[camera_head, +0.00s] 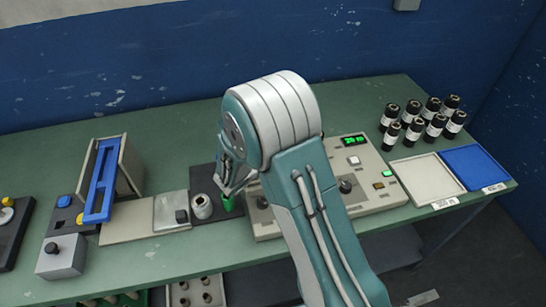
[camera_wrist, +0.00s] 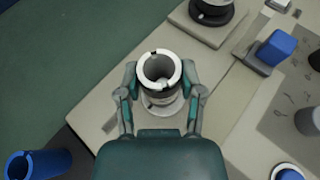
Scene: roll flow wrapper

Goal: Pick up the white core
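In the wrist view the white core (camera_wrist: 159,73) stands upright, a short hollow cylinder with a white rim and dark notches. It rests on a round base on a beige surface. My gripper (camera_wrist: 160,76) is around it, one finger on each side, apparently with narrow gaps; firm contact cannot be made out. In the head view my gripper (camera_head: 226,184) is low near the left edge of the control panel. My arm hides much of that spot, and I cannot identify the core there.
A black knob (camera_wrist: 211,10) and blue block (camera_wrist: 276,47) are nearby. In the head view, a pale ring-topped piece (camera_head: 202,206), green piece (camera_head: 229,203) and control panel (camera_head: 385,198) are close by.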

